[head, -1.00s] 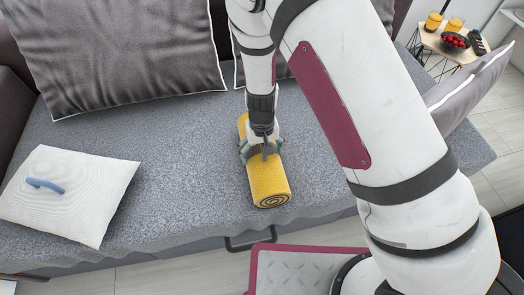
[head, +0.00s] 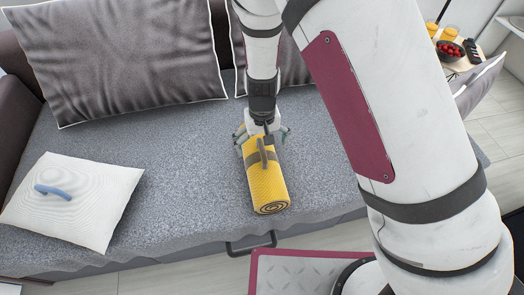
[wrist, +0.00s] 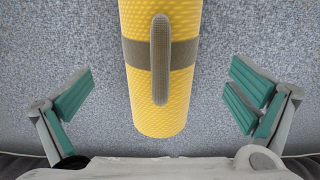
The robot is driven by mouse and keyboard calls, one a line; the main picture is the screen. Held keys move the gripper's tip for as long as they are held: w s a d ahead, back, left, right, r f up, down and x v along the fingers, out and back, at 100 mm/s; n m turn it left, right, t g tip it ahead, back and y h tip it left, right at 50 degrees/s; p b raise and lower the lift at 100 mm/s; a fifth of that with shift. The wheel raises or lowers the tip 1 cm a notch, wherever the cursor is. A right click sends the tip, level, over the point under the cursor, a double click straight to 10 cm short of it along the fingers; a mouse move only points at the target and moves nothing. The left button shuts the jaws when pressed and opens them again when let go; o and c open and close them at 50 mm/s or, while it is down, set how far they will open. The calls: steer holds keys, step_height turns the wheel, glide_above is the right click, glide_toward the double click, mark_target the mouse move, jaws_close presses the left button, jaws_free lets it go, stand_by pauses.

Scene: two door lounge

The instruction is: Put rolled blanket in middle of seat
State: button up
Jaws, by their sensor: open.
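The rolled blanket (head: 268,188) is a yellow textured roll with a grey band and a grey handle. It lies on the grey sofa seat (head: 190,150), near the middle, its spiral end toward the front edge. In the wrist view the blanket (wrist: 159,95) lies between and beyond the fingers. My gripper (head: 263,131) is open at the blanket's back end, above it. In the wrist view its green-padded fingers (wrist: 160,105) are spread wide on both sides, apart from the blanket.
A white pillow (head: 95,205) with a blue handle lies at the seat's left. Large grey cushions (head: 130,60) lean on the backrest. A side table at upper right holds a bowl of red fruit (head: 449,50) and yellow glasses. The seat between pillow and blanket is clear.

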steer(key=shift+r+p, duration=0.4)
steer(key=shift+r, duration=1.45)
steer(key=shift+r, duration=0.4)
steer(key=s+d+r+y, duration=0.1)
steer(key=s+d+r, duration=0.2)
steer(key=r, duration=0.4)
steer(key=s+d+r+m, duration=0.1)
steer(key=s+d+r, duration=0.25)
steer(key=r, duration=0.35)
steer(key=s+d+r+y, duration=0.1)
steer(key=s+d+r, duration=0.1)
steer(key=d+r, duration=0.35)
steer(key=s+d+r+m+h, duration=0.1)
steer(key=s+d+r, duration=0.3)
steer(key=s, duration=0.6)
steer(key=s+d+r+m+h, duration=0.1)
steer(key=s+d+r, duration=0.4)
steer(key=s, duration=0.5)
steer(key=shift+s+d+r+t, duration=0.15)
steer(key=shift+s+d+t, duration=0.15)
steer(key=shift+d, duration=0.4)
